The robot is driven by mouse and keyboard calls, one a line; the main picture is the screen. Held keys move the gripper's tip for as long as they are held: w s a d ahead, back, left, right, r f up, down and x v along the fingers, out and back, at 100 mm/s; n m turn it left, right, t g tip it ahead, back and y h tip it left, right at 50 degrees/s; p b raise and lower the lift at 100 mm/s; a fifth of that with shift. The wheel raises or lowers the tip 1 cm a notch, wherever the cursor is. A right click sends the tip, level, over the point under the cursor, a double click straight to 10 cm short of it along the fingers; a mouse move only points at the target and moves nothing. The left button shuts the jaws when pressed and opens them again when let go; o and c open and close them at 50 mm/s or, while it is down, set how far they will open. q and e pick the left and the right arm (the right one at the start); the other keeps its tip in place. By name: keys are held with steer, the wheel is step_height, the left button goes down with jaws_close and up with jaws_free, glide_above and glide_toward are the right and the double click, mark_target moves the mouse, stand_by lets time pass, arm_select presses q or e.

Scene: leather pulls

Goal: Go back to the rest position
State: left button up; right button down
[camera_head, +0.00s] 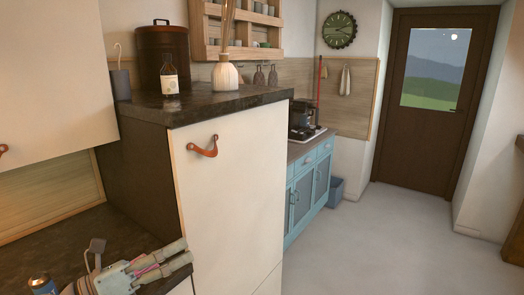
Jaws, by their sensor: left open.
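My left gripper (180,256) shows at the bottom left, over the dark lower counter (50,240). Its two pale fingers point to the right and stand apart, with nothing between them. A tall cream cabinet (230,190) stands to the right of the gripper. Its brown leather pull (203,148) is above the gripper and apart from it. The cabinet front looks closed. Another leather pull shows in part on the upper cabinet (50,70) at the left edge. My right gripper is not in view.
A dark raised countertop (215,102) holds a bottle (168,78), a white vase (225,72) and a brown canister (162,52). A can (42,284) stands at the bottom left. The grey floor (390,245) toward the brown door (434,110) is clear.

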arm_select(q)
steer(key=a+n+t+y, duration=0.8)
steer(key=n+t+y, duration=0.35)
steer(key=n, duration=0.95)
steer(key=s+a+f+n+g+y, duration=0.35)
steer(key=f+n, duration=0.25)
steer(key=f, duration=0.2)
steer(key=s+a+f+n+g+y, duration=0.3)
steer(key=f+n+g+y, duration=0.2)
steer(key=f+n, duration=0.2)
steer(key=s+d+f+n+g+h, duration=0.2)
steer(key=s+d+f+g, duration=0.3)
steer(key=s+f, duration=0.5)
steer(key=s+d+f+n+g+h, duration=0.25)
steer(key=s+f+g, duration=0.35)
steer(key=s+f, duration=0.4)
step_height(320, 180, down, 16)
steer(key=s+a+g, duration=0.1)
steer(key=s+g, duration=0.1)
steer(key=s+a+f, duration=0.1)
steer(key=s+f, duration=1.2)
steer(key=s, duration=0.1)
steer(key=shift+s+n+g, duration=0.3)
steer(key=shift+n+g, duration=0.05)
steer(key=shift+g, duration=0.05)
